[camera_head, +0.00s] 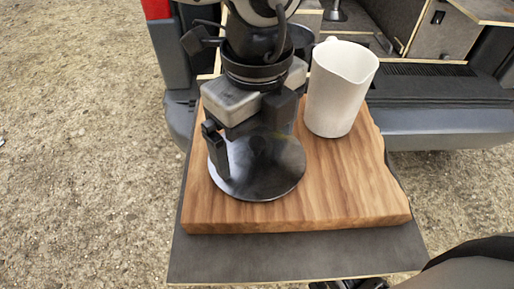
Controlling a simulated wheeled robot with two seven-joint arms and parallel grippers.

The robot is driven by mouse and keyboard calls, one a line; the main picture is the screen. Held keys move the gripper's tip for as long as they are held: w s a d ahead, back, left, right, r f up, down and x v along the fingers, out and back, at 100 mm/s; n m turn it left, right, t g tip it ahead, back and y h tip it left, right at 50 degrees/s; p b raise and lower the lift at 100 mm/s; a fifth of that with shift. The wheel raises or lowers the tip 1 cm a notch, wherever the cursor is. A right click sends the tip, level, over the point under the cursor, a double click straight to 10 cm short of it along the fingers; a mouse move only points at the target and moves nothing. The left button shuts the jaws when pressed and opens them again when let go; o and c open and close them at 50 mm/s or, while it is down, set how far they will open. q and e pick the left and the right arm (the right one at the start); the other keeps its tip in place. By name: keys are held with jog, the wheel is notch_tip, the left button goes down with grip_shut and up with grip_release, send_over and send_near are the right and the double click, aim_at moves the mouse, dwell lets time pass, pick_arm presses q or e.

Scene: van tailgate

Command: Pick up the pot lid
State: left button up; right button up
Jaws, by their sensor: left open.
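The pot lid (268,178) is a dark, shiny round disc lying on a wooden board (350,205). My left gripper (250,138) comes down from above over the lid, with its fingers spread apart. One black finger reaches down at the lid's left side; the other is over its far right part. The lid's top middle and any knob are largely hidden by the gripper. I cannot tell whether the fingers touch the lid. Dark parts at the bottom edge seem to belong to my right arm; its fingers are not clear.
A white jug (340,88) stands upright on the board, right of my left gripper. The board rests on a dark panel (290,258) with a bare front strip. The van's bumper (450,125) and interior lie behind. Gravel ground (80,150) is open at left.

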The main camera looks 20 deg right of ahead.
pick_arm(q)
jog(key=shift+f, duration=0.3)
jog(key=c, duration=1.8)
jog(key=shift+s, duration=0.1)
grip_shut()
jog(key=shift+a+f, duration=0.1)
